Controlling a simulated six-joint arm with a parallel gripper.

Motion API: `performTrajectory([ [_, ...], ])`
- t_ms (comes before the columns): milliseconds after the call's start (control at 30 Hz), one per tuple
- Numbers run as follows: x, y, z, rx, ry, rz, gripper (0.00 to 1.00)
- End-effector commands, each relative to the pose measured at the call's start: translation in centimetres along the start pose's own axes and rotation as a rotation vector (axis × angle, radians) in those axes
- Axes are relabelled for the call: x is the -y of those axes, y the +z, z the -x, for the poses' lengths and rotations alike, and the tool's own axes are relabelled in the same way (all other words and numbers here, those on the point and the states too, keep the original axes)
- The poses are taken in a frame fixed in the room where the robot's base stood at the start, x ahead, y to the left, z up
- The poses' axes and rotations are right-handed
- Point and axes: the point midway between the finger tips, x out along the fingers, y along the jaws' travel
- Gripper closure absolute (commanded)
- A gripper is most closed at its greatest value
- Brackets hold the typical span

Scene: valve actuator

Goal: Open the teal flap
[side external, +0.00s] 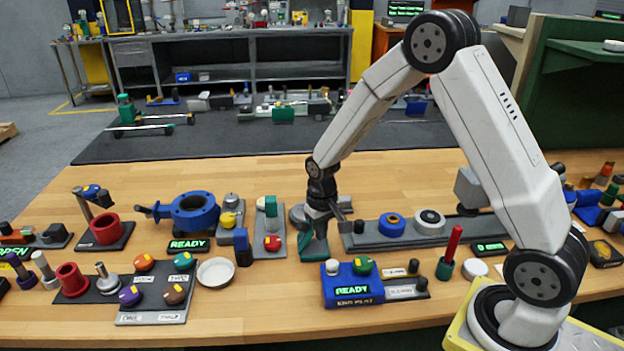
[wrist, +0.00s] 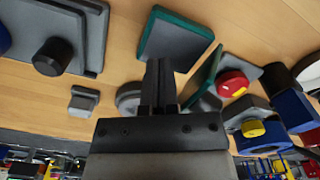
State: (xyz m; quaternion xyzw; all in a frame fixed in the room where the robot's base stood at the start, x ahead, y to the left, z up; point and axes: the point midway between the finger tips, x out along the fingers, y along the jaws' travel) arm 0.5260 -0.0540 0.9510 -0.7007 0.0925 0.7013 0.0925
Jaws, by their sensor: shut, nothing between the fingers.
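A teal-edged grey plate, which looks like the teal flap (side external: 315,249), stands on the bench directly below my gripper in the side view. In the wrist view the flap (wrist: 176,40) shows its grey face and teal rim just beyond my fingertips. My gripper (side external: 320,228) points down with its fingers together and nothing between them. In the wrist view my gripper (wrist: 159,66) overlaps the flap's near edge; I cannot tell whether it touches. The flap's hinge is hidden.
A blue box marked READY (side external: 350,287) is in front. Bare wood shows behind.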

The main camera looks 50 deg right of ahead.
Motion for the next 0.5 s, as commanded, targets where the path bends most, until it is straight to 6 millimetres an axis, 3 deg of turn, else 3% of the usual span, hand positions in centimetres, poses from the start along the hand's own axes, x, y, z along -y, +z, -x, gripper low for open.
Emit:
performTrajectory([
  [500, 1.00, -0.59, 0.02, -0.002, 0.000, 0.001, 1.00],
])
